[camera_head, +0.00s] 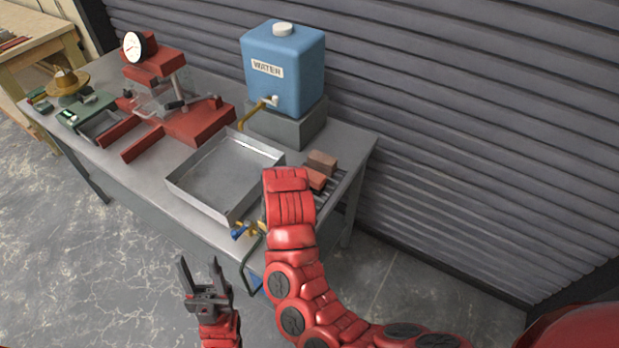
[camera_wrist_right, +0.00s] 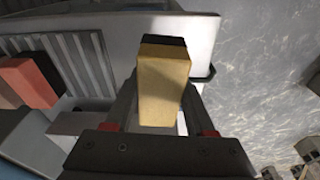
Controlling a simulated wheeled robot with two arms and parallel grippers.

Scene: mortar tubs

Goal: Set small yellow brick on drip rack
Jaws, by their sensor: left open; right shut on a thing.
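The small yellow brick (camera_wrist_right: 165,82) is between the fingers of my right gripper (camera_wrist_right: 161,105) in the right wrist view. Its far end is dark. The ribbed drip rack (camera_wrist_right: 72,58) lies left of the brick there, and I cannot tell the height between them. In the head view part of the drip rack (camera_head: 338,187) shows at the table's right end, with reddish-brown bricks (camera_head: 321,162) on it. My red right arm hides the right gripper and the yellow brick in that view. My left gripper (camera_head: 200,265) is open and empty, in front of the table.
A shallow metal tray (camera_head: 190,186) lies left of my right arm on the grey table. A blue water tank (camera_head: 290,85) stands on a grey block behind it. A red press (camera_head: 195,125) with a dial is further left. A brass-and-blue fitting (camera_head: 250,229) shows at the front edge.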

